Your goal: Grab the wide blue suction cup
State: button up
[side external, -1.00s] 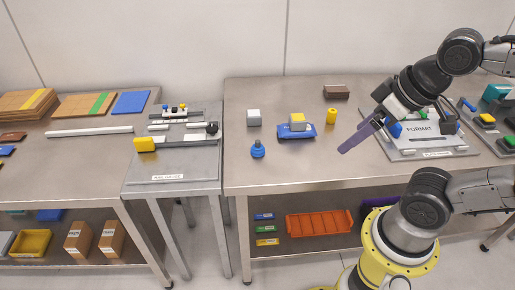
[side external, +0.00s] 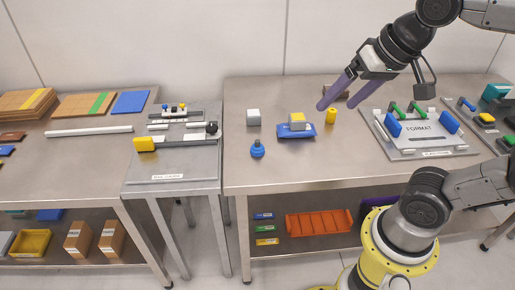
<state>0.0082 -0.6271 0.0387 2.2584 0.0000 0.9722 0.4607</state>
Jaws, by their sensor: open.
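A blue, rounded piece with a narrower top (side external: 257,149), which looks like the wide blue suction cup, stands on the middle table near its front left. My gripper (side external: 337,105) has two long purple fingers, spread apart with nothing between them. It is above the table, up and to the right of the blue piece and well apart from it. In the picture its fingertips are close to a small yellow cylinder (side external: 331,117); I cannot tell their height above it.
A FORMAT fixture (side external: 420,148) is at right. The table's front middle is clear.

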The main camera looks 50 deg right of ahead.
jog(key=w+r+m, duration=0.2)
jog(key=w+m, duration=0.1)
jog(key=w, duration=0.3)
jog(key=m+g, duration=0.5)
send_over(257, 140)
notch_tip(257, 140, down, 14)
jog(key=shift+g, duration=0.4)
jog(key=f, duration=1)
jog(key=shift+s+d+f, duration=0.15)
jog(key=shift+d+f, duration=0.05)
jog(key=shift+a+f, duration=0.2)
jog(key=shift+f, duration=2.85)
grip_shut()
jog(key=shift+r, duration=0.15)
